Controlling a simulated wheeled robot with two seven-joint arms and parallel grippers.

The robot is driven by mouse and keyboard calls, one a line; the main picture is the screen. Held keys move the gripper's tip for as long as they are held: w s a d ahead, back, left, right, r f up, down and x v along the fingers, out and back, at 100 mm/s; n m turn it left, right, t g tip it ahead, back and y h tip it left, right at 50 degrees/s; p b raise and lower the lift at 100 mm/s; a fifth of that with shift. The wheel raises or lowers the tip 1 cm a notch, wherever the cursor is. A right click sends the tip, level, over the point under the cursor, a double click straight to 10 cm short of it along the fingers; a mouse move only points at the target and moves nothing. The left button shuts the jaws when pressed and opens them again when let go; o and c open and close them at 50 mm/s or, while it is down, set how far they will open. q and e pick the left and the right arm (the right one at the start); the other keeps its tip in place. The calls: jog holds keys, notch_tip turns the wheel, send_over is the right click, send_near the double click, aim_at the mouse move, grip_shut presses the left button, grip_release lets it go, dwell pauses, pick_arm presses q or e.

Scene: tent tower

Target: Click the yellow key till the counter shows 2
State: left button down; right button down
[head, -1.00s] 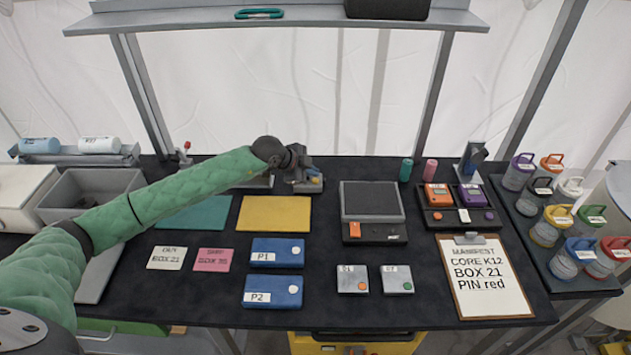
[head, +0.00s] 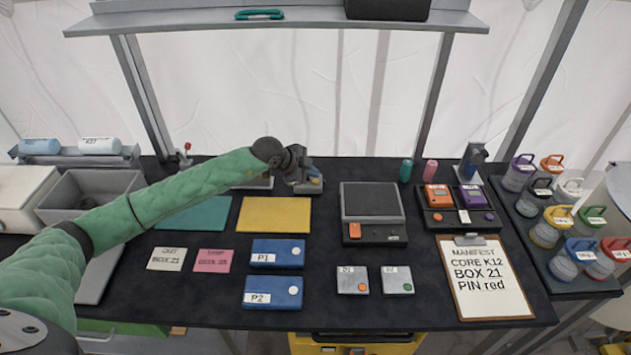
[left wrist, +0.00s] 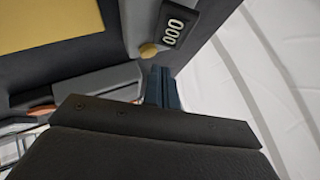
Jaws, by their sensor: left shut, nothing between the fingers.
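The yellow key (left wrist: 148,50) is a small round button on a dark grey device, seen in the left wrist view. Beside it the counter (left wrist: 172,26) is a black window with white digits that read 000. My left gripper (left wrist: 163,78) is shut and empty, its blue-grey fingertips just short of the key in the picture, with a gap between them. In the head view my left gripper (head: 312,182) is over the device at the back of the table, and it hides most of it. My right gripper is in neither view.
A yellow mat (head: 275,214) and a teal mat (head: 195,213) lie in front of the device. A grey box with an orange key (head: 373,202) stands to the right. Blue boxes P1 (head: 277,252) and P2 (head: 272,291) lie nearer. A shelf (head: 200,20) spans above the back.

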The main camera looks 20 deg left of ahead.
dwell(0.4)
pick_arm(q)
jog(key=shift+f, duration=0.15)
dwell(0.4)
jog(key=shift+f+b, duration=0.3)
jog(key=shift+b, duration=0.05)
jog(key=shift+f+b, duration=0.3)
jog(key=shift+f, duration=0.15)
dwell(0.8)
dwell(0.4)
jog(key=shift+r+p, duration=0.45)
jog(key=shift+r, duration=0.45)
